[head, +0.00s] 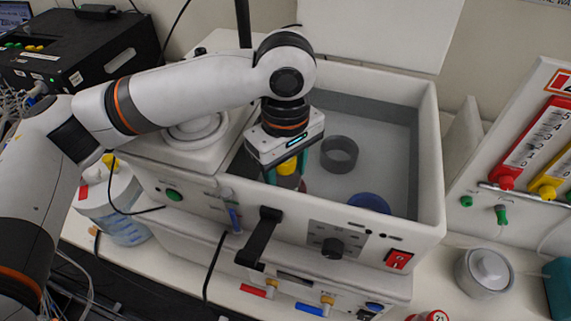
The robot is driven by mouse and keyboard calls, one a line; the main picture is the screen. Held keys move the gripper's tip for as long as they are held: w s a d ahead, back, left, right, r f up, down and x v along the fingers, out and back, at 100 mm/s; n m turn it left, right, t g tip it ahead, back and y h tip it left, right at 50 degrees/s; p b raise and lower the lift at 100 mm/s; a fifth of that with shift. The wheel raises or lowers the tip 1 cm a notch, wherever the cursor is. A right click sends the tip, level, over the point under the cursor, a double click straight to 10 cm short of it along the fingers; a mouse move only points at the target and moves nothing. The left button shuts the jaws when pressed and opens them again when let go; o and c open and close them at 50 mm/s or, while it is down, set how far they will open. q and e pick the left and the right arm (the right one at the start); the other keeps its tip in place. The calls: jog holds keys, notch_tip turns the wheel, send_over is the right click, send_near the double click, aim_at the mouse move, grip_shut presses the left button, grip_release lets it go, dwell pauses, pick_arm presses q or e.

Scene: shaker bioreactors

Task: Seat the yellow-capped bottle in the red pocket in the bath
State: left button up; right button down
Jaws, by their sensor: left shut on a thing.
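My left gripper (286,170) reaches down into the white bath (428,130) at its left end. It is shut on the yellow-capped bottle, whose yellow cap (288,166) shows between the fingers. Most of the bottle's body is hidden by the gripper and the bath's front wall. A small bit of red (302,186) shows just beside the bottle, low in the bath; it looks like part of the red pocket, mostly hidden. I cannot tell whether the bottle is inside it or above it. My right gripper is not in view.
A grey ring pocket (339,154) and a blue ring pocket (369,203) stand in the bath to the right. A black handle (262,236) sticks out from the front. Flowmeters (530,135) and a grey lidded jar (484,272) are at the right. The bath's right part is free.

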pick_arm(q)
jog(key=shift+f, duration=0.25)
